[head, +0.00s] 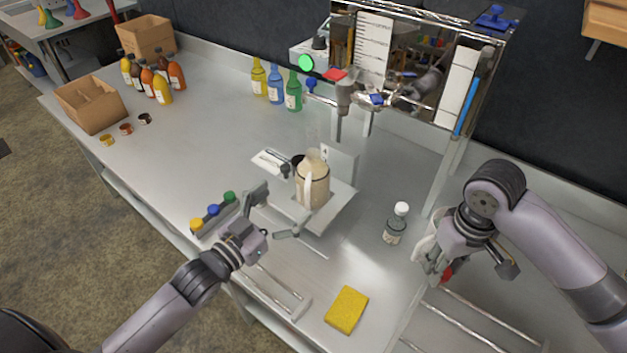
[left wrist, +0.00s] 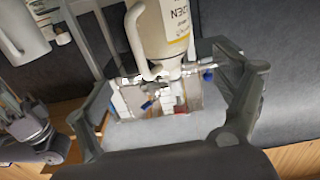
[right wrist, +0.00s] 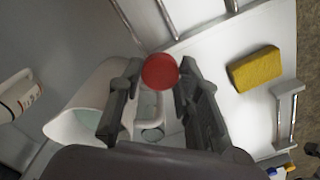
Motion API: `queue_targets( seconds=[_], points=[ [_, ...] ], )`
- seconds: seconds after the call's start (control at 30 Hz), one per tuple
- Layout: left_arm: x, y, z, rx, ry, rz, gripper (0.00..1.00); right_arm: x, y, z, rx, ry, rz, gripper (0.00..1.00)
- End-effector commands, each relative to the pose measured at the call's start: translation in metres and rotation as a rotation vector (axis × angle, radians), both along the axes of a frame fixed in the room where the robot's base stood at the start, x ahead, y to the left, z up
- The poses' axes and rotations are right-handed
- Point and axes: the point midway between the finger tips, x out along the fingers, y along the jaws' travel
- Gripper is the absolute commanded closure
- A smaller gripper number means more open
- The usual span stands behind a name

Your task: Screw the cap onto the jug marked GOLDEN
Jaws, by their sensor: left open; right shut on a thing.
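The jug (head: 312,188) is tan with a pale handle and top, and stands upright on a grey plate (head: 338,207) mid-bench.
A white pitcher (right wrist: 80,112) stands under my right gripper. A small white-capped bottle (head: 394,229) stands between it and the jug. A yellow sponge (head: 347,310) lies in front. A metal spout (head: 343,98) overhangs behind the jug. Bottles (head: 276,86) stand farther back.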

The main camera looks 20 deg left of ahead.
Motion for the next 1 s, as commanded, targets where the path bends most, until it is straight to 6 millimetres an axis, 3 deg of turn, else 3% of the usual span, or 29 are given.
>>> queue_targets(
  seconds=[0.3, 0.77, 1.0],
  points=[
    [0.048, -0.017, 0.001, 0.0, -0.001, 0.0, 0.11, 0.0, 0.0, 0.004, 0.0, 0.0, 0.0, 0.77],
    [0.057, -0.02, -0.001, 0.001, 0.0, 0.0, 0.11, 0.0, 0.0, 0.004, 0.0, 0.0, 0.0, 0.77],
    [0.09, -0.024, -0.01, 0.001, -0.001, 0.0, 0.11, 0.0, 0.0, 0.006, 0.0, 0.0, 0.0, 0.77]
  ],
)
